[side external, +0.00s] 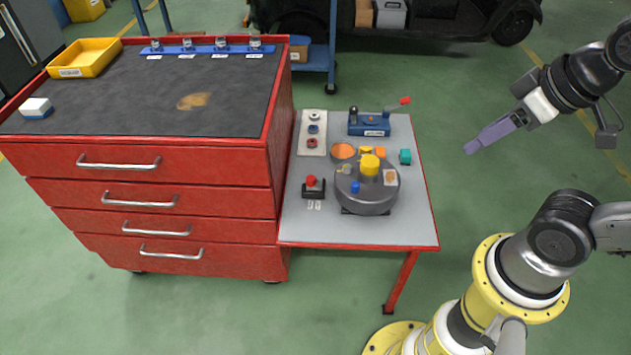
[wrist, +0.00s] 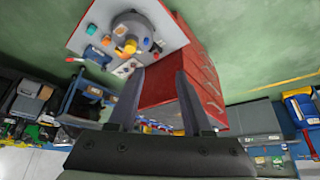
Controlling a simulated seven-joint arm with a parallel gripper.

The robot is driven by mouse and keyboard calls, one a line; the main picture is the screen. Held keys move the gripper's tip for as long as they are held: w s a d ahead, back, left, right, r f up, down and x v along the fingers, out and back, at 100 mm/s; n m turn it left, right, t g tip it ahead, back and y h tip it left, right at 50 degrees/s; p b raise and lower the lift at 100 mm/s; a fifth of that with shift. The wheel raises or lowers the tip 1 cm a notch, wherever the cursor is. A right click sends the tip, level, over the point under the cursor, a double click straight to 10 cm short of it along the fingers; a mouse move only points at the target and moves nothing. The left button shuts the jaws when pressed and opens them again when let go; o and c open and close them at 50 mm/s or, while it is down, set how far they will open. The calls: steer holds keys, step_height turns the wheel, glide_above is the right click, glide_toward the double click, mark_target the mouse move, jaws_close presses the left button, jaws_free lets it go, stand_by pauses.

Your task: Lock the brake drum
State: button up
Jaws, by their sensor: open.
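A round grey drum (side external: 372,203) with a yellow knob (side external: 370,165) on top sits on the grey side table. The drum also shows in the wrist view (wrist: 121,26), at the top, beyond my fingers. Behind it stands a blue fixture (side external: 372,130) with a lever ending in a red handle (side external: 405,101); the fixture shows in the wrist view too (wrist: 97,55). My gripper (side external: 468,149) is in the air to the right of the table, apart from everything. In the wrist view my gripper (wrist: 160,72) has its two fingers spread with nothing between them.
On the table (side external: 410,228) are a red-topped black block (side external: 313,188), a strip with round parts (side external: 312,133), a teal block (side external: 405,157) and an orange bowl (side external: 342,151). A red drawer cabinet (side external: 170,210) with a yellow tray (side external: 84,58) adjoins the left.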

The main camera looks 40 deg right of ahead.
steer(key=c, duration=0.5)
steer(key=w+r+n, duration=0.1)
steer(key=w+r, duration=0.1)
steer(key=w+a+r+n+t, duration=0.1)
steer(key=w+r, duration=0.1)
steer(key=w, duration=0.1)
steer(key=w+r+n+t, duration=0.1)
steer(key=w+r, duration=0.1)
steer(key=r, duration=0.1)
steer(key=shift+w+a+n+y, duration=0.2)
steer(key=shift+w+n+y, duration=0.1)
steer(key=shift+w+y, duration=0.1)
jaws_close()
steer(key=w+a+f+n+y, duration=0.1)
steer(key=w+f+n, duration=0.2)
steer(key=w, duration=2.4)
steer(key=w+f+g, duration=0.1)
steer(key=w+f, duration=0.3)
steer(key=f, duration=0.5)
steer(key=w+d+f+g, duration=0.1)
steer(key=w+f, duration=0.3)
steer(key=f, duration=0.5)
steer(key=w+f+g, duration=0.1)
steer(key=w+f, duration=0.3)
steer(key=f, duration=0.4)
step_height(320, 180, down, 10)
steer(key=s+g, duration=0.1)
steer(key=s, duration=0.1)
steer(key=shift+s+d+f, duration=0.25)
steer(key=shift+s, duration=0.15)
